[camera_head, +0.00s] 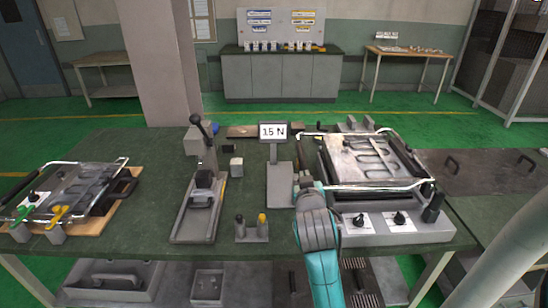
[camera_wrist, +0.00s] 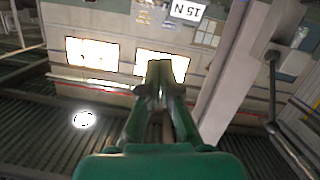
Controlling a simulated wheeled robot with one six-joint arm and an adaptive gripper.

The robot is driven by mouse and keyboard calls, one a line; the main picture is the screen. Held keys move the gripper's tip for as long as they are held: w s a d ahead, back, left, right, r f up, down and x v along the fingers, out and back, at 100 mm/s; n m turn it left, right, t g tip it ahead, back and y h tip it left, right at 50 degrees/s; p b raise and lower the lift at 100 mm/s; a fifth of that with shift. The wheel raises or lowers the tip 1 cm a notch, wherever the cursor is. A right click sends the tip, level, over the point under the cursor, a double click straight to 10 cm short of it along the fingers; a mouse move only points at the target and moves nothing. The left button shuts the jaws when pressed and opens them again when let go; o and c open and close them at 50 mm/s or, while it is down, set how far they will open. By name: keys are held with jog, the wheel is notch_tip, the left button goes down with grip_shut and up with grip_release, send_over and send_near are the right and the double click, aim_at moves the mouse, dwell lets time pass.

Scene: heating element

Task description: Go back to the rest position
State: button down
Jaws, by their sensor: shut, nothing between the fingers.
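My gripper (camera_wrist: 159,75) is shut and empty in the wrist view, its dark fingers together above the green gripper body. Behind the fingers I see the ceiling and upper walls, with bright windows or lamps, so the gripper points away from the table. In the head view my teal and grey arm rises at the front of the green table (camera_head: 120,165), just left of the heating element unit (camera_head: 372,160). The fingers cannot be made out clearly there.
A lever press (camera_head: 200,205) stands left of centre, and a second plate on a wooden board (camera_head: 72,190) at far left. Bare table lies between them.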

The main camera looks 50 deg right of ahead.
jog(key=shift+a+f, duration=0.1)
jog(key=s+a+f+n+t+y, duration=0.2)
jog(key=s+a+f+n+y, duration=0.15)
jog(key=a+f, duration=0.65)
jog(key=s+a+f+n+t+y, duration=0.3)
jog(key=a+f, duration=0.4)
jog(key=a, duration=0.6)
jog(key=s+a+y, duration=0.2)
jog(key=s+a, duration=0.2)
jog(key=s, duration=0.3)
jog(key=s+a+n+y, duration=0.1)
jog(key=s+a, duration=0.2)
jog(key=s, duration=0.5)
jog(key=s+a+y, duration=0.2)
jog(key=s+a, duration=0.2)
jog(key=s, duration=0.3)
jog(key=shift+s+a+f+y, duration=0.15)
jog(key=shift+s+a+y, duration=0.15)
jog(key=shift+s+y, duration=0.05)
